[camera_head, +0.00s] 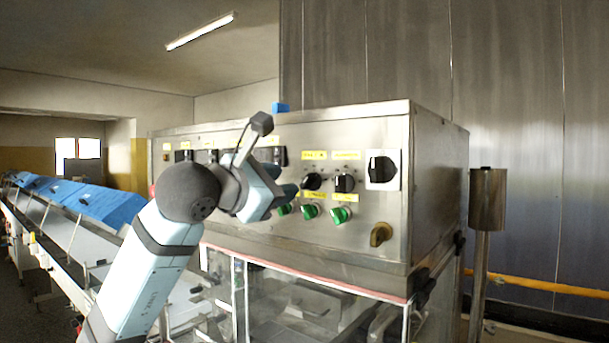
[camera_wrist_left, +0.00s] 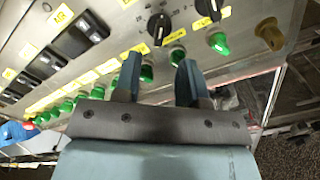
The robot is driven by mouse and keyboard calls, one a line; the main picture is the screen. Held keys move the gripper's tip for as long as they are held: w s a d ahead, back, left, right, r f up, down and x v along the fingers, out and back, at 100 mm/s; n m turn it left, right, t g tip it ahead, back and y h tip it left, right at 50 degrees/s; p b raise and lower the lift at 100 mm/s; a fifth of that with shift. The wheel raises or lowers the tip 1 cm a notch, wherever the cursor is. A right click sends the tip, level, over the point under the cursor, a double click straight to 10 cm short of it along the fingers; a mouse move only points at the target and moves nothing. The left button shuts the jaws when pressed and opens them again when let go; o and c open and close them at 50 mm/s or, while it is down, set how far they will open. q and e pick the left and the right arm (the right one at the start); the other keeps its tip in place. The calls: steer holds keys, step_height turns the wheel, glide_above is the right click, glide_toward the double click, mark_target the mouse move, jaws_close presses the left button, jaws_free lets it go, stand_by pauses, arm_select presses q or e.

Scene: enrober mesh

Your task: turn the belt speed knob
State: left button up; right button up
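The steel control panel (camera_head: 362,237) carries two small black knobs, a left one (camera_head: 312,181) and a right one (camera_head: 344,182), under yellow labels too small to read. I cannot tell which is the belt speed knob. Both also show at the top of the left wrist view, the left one (camera_wrist_left: 158,28) and the right one (camera_wrist_left: 207,9). My left gripper (camera_head: 289,198) is in front of the panel, left of and slightly below the left knob. In the left wrist view its two fingers (camera_wrist_left: 159,75) are apart with nothing held. My right gripper is not in view.
Green buttons (camera_head: 310,211) line the panel below the knobs. A larger black switch (camera_head: 382,169) and a brass knob (camera_head: 380,234) are at the right. Clear guard panels (camera_head: 300,300) lie below, a conveyor with blue covers (camera_head: 105,205) at left, and a steel post (camera_head: 487,200) at right.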

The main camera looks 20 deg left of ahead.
mark_target(305, 180)
arm_select(q)
steer(key=p+x, duration=0.1)
steer(key=x, duration=0.5)
steer(key=shift+w+r+p, duration=0.1)
steer(key=shift+p, duration=0.2)
steer(key=shift+w+d, duration=0.2)
steer(key=shift+w, duration=0.4)
steer(key=shift+s, duration=0.1)
jaws_close()
